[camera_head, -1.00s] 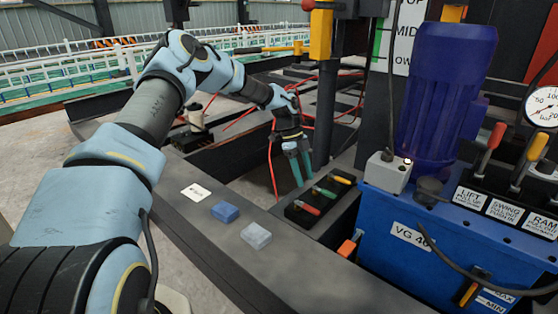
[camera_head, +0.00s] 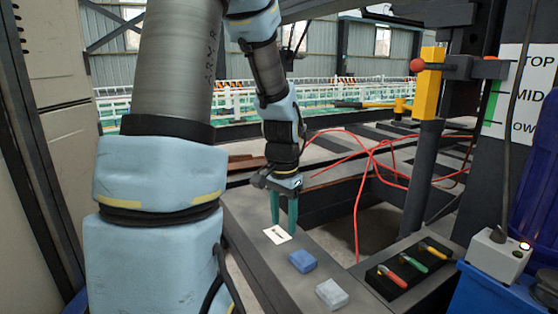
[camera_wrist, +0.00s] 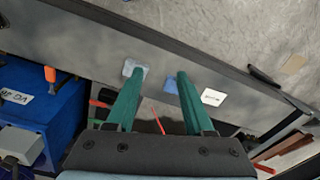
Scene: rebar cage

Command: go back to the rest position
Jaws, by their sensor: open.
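My gripper (camera_head: 284,212) hangs fingers-down above the dark beam in the head view, with its two green fingers apart and nothing between them. It also shows in the wrist view (camera_wrist: 154,88), open and empty. Close to the fingertips in the head view lies a white card (camera_head: 277,234) on the beam. The beam's flat top (camera_head: 250,218) runs from there toward the front right.
A blue block (camera_head: 302,260) and a grey block (camera_head: 332,293) lie on the beam. A black tray (camera_head: 382,284) holds red, green and yellow-handled tools. Red hoses (camera_head: 367,158) cross the opening behind. A yellow-and-black post (camera_head: 431,75) stands right.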

